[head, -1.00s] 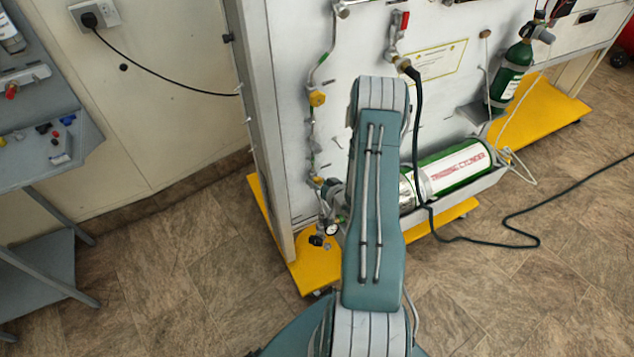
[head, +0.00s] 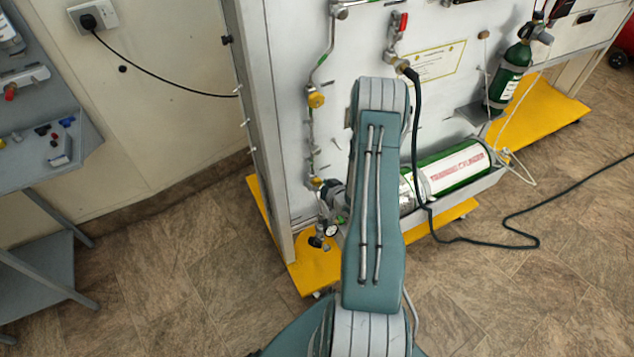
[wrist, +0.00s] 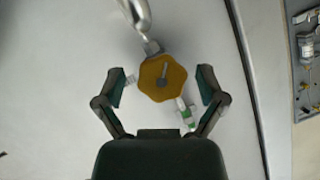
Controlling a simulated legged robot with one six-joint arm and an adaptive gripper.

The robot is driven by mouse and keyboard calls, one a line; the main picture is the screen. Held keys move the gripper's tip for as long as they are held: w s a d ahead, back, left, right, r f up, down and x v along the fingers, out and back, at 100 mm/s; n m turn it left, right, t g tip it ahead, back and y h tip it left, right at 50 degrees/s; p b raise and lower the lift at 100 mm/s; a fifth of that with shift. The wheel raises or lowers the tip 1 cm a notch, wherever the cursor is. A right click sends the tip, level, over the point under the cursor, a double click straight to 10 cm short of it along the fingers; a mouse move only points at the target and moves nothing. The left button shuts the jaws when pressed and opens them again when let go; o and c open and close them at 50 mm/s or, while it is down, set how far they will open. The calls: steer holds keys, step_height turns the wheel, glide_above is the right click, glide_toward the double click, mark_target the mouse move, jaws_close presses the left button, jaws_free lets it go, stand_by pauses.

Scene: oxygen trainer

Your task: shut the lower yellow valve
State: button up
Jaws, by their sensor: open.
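A yellow knob (wrist: 162,78) with a lobed rim and a grey centre piece shows in the wrist view, against the white panel. My gripper (wrist: 162,86) is open, with one finger on each side of the knob and a visible gap on both sides. In the head view a yellow valve (head: 316,99) sits on the thin pipe at the panel's left side.
A pressure gauge (head: 332,231) is low on the panel. A training cylinder (head: 458,169) lies at right. A black hose (head: 417,130) hangs beside my arm.

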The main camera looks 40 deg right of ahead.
steer(key=v, duration=1.1)
steer(key=shift+s, duration=0.35)
steer(key=shift+d+r, duration=0.1)
